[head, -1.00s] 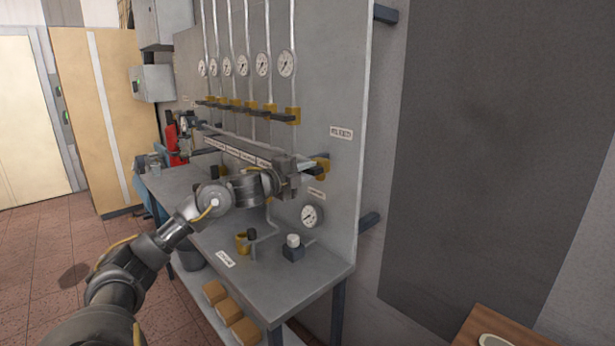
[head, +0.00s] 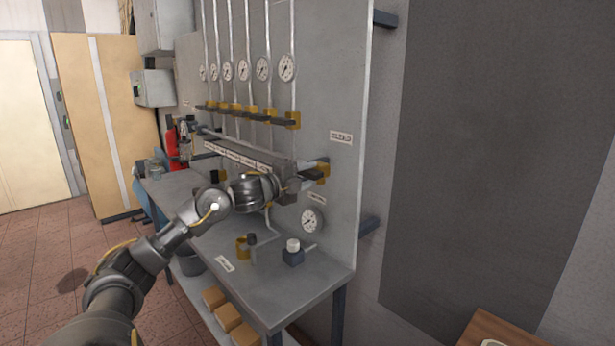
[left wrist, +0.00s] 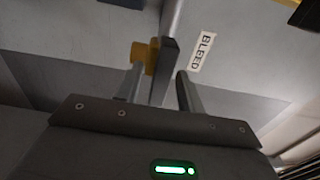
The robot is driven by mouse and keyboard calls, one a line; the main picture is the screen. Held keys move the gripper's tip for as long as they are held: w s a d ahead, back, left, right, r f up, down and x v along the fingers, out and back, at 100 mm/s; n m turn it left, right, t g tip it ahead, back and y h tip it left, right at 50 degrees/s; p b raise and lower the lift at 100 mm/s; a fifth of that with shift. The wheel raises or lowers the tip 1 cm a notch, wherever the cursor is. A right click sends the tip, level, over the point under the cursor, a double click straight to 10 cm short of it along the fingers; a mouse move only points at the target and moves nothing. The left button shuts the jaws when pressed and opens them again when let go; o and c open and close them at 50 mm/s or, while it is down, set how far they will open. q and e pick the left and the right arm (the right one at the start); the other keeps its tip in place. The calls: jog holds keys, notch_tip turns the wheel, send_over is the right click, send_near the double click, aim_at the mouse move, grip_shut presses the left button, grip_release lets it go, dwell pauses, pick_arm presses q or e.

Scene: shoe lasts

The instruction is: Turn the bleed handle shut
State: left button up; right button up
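The bleed handle is a dark bar (left wrist: 165,68) on a yellow valve body (left wrist: 147,54), next to a white label reading BLEED (left wrist: 203,53) in the left wrist view. In the head view the yellow valve (head: 323,171) sits low on the grey panel's right side, with its dark handle (head: 309,174) pointing left. My left gripper (left wrist: 160,72) is open, with one finger on each side of the handle; I cannot tell whether either touches it. In the head view my left gripper (head: 287,187) is just below and left of the handle, its fingers partly hidden. My right gripper is not in view.
A row of yellow valves with dark handles (head: 250,113) and round gauges (head: 287,67) is higher on the panel. A gauge (head: 312,221) is below the bleed valve. A small dark block with a white knob (head: 293,252) stands on the bench (head: 305,292).

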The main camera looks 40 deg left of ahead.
pick_arm(q)
jog(key=shift+s, duration=0.15)
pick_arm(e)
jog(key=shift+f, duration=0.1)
